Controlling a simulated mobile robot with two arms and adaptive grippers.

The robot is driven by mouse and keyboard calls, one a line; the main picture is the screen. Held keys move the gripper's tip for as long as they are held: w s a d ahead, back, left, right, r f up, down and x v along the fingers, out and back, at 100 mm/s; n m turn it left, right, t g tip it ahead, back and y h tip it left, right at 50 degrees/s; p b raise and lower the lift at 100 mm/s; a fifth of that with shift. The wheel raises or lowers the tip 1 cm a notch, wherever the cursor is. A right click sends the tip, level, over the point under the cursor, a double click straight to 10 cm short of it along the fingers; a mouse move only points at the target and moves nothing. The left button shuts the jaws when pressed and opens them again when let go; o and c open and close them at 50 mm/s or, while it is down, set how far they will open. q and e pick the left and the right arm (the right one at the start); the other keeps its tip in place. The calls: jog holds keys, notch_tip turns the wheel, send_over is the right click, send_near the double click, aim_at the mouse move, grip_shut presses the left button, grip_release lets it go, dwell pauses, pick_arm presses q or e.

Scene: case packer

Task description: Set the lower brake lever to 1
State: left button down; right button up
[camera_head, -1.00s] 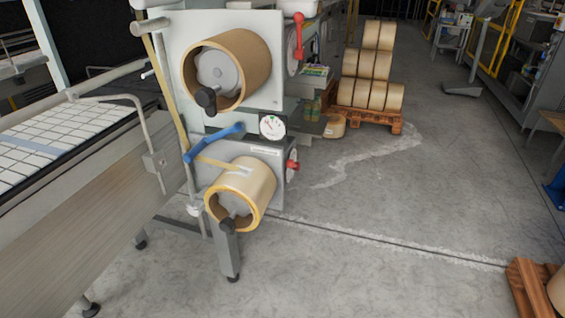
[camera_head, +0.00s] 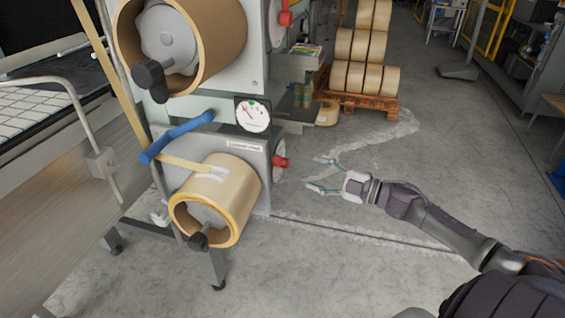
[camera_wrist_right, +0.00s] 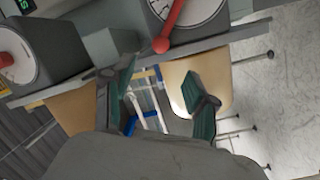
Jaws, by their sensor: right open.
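The lower brake lever (camera_head: 282,162) is a short red handle on a white round dial (camera_head: 278,158) on the right side of the lower grey unit. In the right wrist view, which is rolled sideways, a red lever (camera_wrist_right: 172,32) with a ball end crosses a marked white dial (camera_wrist_right: 195,8); it appears to be the lower one. Its setting cannot be read. My right gripper (camera_head: 316,174) is open and empty, to the right of the lever and apart from it. Its fingers also show in the right wrist view (camera_wrist_right: 160,82). My left gripper is out of view.
The upper red lever (camera_head: 286,18) sits above. A tape roll (camera_head: 225,190), a blue handle (camera_head: 178,136) and a gauge (camera_head: 253,115) are on the machine's front. A pallet (camera_head: 362,104) of rolls stands behind. Floor right of the machine is clear.

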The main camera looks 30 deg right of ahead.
aim_at(284, 163)
jog(key=x, duration=1)
jog(key=shift+w+d+f+p, duration=0.1)
jog(key=shift+w+f+p, duration=0.1)
jog(key=shift+p, duration=0.2)
grip_shut()
